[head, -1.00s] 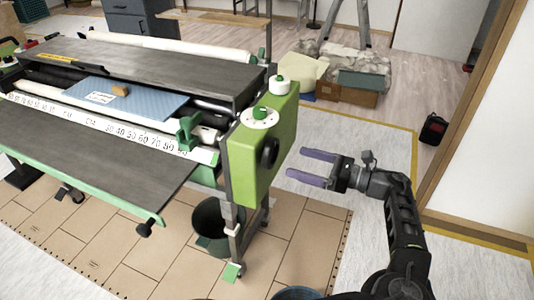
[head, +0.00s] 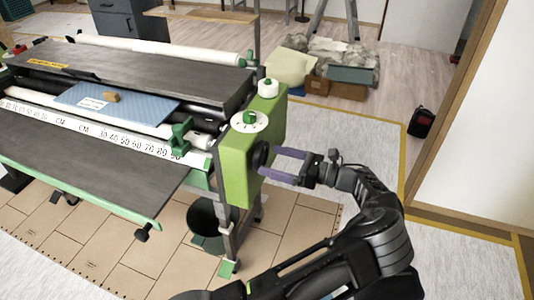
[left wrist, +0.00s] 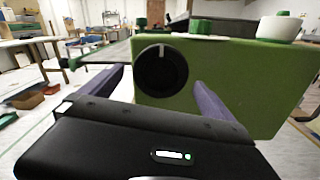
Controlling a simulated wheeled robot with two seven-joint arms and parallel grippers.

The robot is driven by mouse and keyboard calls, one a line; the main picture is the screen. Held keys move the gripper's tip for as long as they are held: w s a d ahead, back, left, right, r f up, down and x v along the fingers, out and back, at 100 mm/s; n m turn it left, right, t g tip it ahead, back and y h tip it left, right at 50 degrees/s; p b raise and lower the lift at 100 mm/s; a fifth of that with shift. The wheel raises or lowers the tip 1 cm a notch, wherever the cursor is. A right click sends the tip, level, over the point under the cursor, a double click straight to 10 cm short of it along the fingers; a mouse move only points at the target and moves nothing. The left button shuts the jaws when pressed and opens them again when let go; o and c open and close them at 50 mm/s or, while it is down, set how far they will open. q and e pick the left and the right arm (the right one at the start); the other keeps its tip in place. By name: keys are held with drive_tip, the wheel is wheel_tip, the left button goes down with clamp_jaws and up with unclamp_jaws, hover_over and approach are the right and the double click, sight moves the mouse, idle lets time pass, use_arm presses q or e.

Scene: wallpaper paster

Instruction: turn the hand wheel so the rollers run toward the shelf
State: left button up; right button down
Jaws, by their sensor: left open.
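The hand wheel (head: 259,156) is a round black disc on the outer face of the green end housing (head: 238,178). In the left wrist view the wheel (left wrist: 162,67) faces me, with a pale mark near its top. My left gripper (head: 270,163) is open, its purple fingers pointing at the wheel. In the left wrist view the fingers stand either side of it; I cannot tell whether they touch the housing. The rollers (head: 200,139) lie partly hidden under the machine's grey top. A blue patterned sheet (head: 118,103) carries a small brown block. My right gripper is out of view.
A white dial (head: 249,121) and a white-and-green knob (head: 268,88) sit on top of the housing. A dark bucket (head: 206,225) stands below. Boxes (head: 346,91) and a ladder stand behind. A wooden shelf (head: 200,14) is at the back.

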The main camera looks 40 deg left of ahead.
use_arm(q)
drive_tip(key=shift+x, duration=1.35)
drive_tip(key=shift+c, duration=0.2)
drive_tip(key=c, duration=1.2)
